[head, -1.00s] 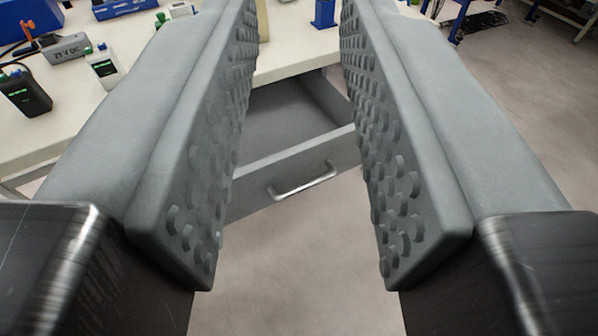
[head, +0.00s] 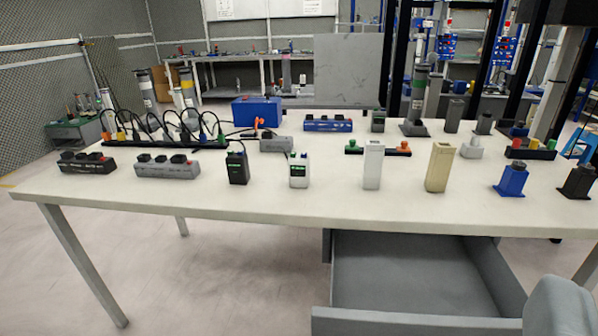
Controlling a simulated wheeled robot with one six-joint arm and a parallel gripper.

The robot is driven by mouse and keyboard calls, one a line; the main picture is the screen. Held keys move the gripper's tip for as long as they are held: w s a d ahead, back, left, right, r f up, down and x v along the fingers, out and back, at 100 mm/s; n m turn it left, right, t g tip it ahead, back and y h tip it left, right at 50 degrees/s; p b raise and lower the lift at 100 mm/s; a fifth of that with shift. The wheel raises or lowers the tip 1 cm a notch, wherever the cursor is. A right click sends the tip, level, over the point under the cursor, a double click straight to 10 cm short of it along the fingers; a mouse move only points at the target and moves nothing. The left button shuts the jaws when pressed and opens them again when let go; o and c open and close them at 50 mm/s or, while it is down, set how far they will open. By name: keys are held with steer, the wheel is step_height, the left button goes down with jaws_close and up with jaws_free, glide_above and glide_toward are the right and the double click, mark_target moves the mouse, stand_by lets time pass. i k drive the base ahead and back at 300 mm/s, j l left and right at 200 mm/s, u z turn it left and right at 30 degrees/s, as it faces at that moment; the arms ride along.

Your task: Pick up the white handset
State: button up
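The white handset (head: 299,171) stands upright near the front edge of the table (head: 210,205), left of centre in the view. It is small, with a dark display showing green marks and small knobs on top. A similar black handset (head: 238,166) stands to its left, and a taller plain white block (head: 373,166) to its right. A grey rounded piece at the lower right corner looks like part of my gripper (head: 560,308), well away from the handset. The rest of the gripper is outside the view, so its opening does not show.
An open grey drawer (head: 415,322) juts out below the table front. A beige block (head: 440,167), a blue block (head: 512,180) and a grey power strip (head: 167,167) line the front of the table. A blue box (head: 257,112) stands behind. Bare tabletop lies before the handset.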

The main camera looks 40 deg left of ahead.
mark_target(298, 167)
steer(key=i+j+u, duration=0.25)
steer(key=i+u, duration=0.7)
steer(key=k+j, duration=0.05)
